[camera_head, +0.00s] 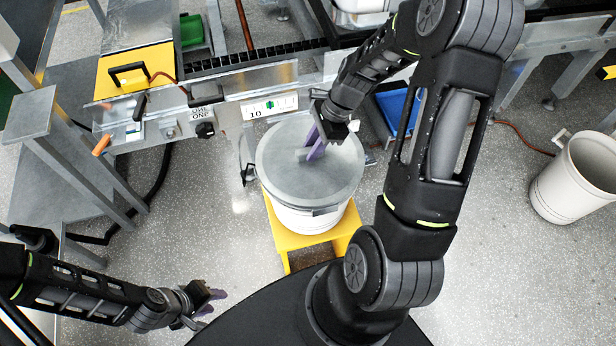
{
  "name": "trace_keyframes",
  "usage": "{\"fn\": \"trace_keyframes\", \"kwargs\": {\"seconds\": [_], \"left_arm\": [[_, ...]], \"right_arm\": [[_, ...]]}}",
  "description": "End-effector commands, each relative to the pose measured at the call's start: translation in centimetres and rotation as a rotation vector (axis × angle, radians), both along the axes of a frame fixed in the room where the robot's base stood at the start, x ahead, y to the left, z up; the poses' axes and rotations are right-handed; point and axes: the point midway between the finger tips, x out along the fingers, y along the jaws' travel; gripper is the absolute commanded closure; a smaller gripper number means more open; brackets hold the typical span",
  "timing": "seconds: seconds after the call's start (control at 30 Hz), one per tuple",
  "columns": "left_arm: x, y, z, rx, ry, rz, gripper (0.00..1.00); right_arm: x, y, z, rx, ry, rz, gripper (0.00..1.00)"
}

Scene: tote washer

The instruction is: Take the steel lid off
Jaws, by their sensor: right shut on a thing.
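The grey steel lid (275,178) lies on top of a white bucket (310,220), covering its mouth. The bucket stands on a yellow stool (340,238). My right gripper (313,150) comes down over the lid's middle, its purple fingers shut on the lid's handle; the fingers hide most of the handle. The lid looks level, and I cannot tell whether it is lifted at all from the rim. My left gripper (212,296) is at the lower left, well away from the bucket, with purple fingertips that look apart and hold nothing visible.
A machine frame with a gauge strip (268,105) runs behind the bucket. A yellow panel (135,72) with a black handle is at upper left. A blue bin (398,110) sits behind my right arm. A white bin (575,175) stands at far right. Floor left of the stool is clear.

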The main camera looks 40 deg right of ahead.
Motion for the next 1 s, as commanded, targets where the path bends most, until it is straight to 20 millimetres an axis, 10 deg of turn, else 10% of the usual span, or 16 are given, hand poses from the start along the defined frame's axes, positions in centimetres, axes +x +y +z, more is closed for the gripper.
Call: {"fn": "trace_keyframes", "kwargs": {"seconds": [1.0], "left_arm": [[0.0,0.0,2.6,0.000,0.000,0.000,0.64]], "right_arm": [[0.0,0.0,2.9,0.000,-0.001,0.001,1.00]]}}
